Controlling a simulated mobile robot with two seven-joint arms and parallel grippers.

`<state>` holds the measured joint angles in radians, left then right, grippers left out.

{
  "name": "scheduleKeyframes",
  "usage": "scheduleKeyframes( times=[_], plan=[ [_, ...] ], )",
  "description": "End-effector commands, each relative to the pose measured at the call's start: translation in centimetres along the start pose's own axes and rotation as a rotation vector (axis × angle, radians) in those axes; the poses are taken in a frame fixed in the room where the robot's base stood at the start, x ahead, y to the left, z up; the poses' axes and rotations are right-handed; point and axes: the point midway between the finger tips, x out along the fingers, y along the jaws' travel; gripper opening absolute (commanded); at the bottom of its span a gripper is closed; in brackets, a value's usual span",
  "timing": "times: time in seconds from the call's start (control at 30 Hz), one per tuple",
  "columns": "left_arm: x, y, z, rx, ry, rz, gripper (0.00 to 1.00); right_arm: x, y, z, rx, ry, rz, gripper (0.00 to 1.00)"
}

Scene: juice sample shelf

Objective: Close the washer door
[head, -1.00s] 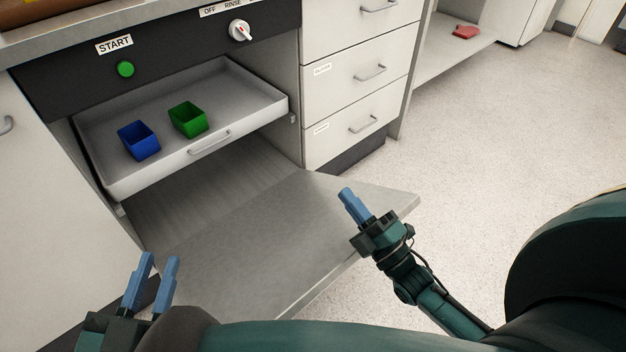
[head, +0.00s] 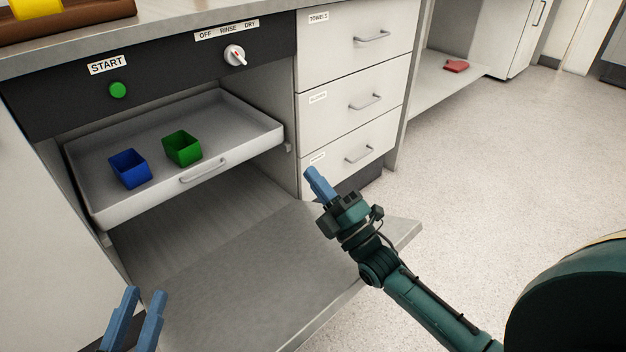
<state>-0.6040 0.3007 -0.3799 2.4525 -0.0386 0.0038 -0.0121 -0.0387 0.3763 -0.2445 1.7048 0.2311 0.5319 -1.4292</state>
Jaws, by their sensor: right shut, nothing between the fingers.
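The washer door (head: 250,280) is folded down open, lying roughly flat in front of the washer opening. Above it the washer's tray (head: 150,202) is pulled out, with a blue cup (head: 130,169) and a green cup (head: 183,149) in it. My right gripper (head: 313,176) is shut and empty, in front of the right edge of the washer opening; its arm covers part of the door's right side. I cannot tell whether it touches anything. My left gripper (head: 143,296) is open and empty at the bottom left, near the door's left edge.
The washer panel has a green start button (head: 118,90) and a dial (head: 235,55). White drawers (head: 352,95) stand right of the washer. A red object (head: 456,66) lies on a low shelf. The floor at right is clear.

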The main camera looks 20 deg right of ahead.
Motion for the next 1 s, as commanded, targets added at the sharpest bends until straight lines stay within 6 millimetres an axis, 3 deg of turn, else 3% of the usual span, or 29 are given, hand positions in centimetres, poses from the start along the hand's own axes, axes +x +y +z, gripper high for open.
scheduleKeyframes(
  times=[0.2, 1.0],
  plan=[
    [-0.04, 0.09, 0.24, -0.01, -0.003, 0.002, 0.22, 1.14, 0.0, 0.0, 0.001, 0.0, 0.0, 0.0],
    [0.16, 0.11, -0.29, -0.005, 0.012, 0.007, 0.22, 1.19, 0.02, 0.01, 0.001, -0.001, -0.001, 0.0]
  ],
)
